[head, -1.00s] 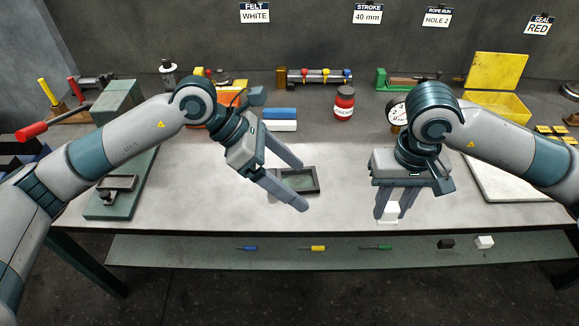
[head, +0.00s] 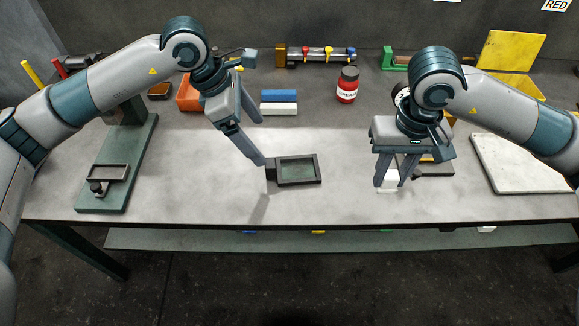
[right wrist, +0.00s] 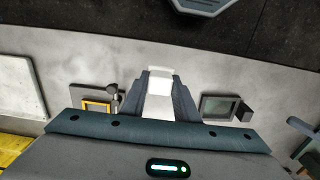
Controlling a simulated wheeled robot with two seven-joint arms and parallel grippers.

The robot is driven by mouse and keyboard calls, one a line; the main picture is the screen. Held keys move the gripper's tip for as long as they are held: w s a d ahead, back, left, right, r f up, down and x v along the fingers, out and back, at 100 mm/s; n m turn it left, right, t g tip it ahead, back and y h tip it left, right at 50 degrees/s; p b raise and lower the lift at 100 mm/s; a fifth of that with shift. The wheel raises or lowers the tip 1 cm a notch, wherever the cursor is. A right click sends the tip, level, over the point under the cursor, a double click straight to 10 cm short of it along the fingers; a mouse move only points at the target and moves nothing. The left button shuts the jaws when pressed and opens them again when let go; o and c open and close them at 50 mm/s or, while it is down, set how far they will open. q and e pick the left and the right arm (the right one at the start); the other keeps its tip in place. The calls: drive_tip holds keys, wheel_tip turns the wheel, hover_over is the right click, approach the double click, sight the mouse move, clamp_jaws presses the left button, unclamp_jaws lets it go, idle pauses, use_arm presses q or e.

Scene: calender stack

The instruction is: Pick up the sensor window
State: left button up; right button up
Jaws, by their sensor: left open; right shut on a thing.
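The likely sensor window (head: 298,171) is a dark rectangular frame with a greenish pane and a small dark block on its left side. It lies flat on the middle of the bench and also shows in the right wrist view (right wrist: 217,108). My left gripper (head: 262,140) is open and empty, with its lower fingertip close to the block; I cannot tell whether they touch. My right gripper (head: 392,176) points down and is shut on a white block (right wrist: 160,84). I cannot tell whether that block touches the bench.
A green fixture with a dark frame (head: 108,173) stands at left. Blue and white bars (head: 279,108), a red jar (head: 348,86) and an orange bin (head: 188,95) stand behind. A dark plate with an orange part (head: 436,168) lies beside my right gripper. A white slab (head: 520,165) lies at right.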

use_arm(q)
drive_tip(key=p, duration=0.3)
hover_over(274, 162)
drive_tip(key=a, duration=0.2)
drive_tip(key=f, duration=0.5)
drive_tip(key=shift+d+f, duration=0.2)
drive_tip(key=shift+f, duration=0.05)
use_arm(e)
wheel_tip(274, 162, up, 3)
drive_tip(key=shift+f, duration=0.15)
use_arm(q)
drive_tip(key=shift+d+f+b, duration=0.1)
drive_tip(key=shift+f+b, duration=0.15)
drive_tip(key=shift+b, duration=0.05)
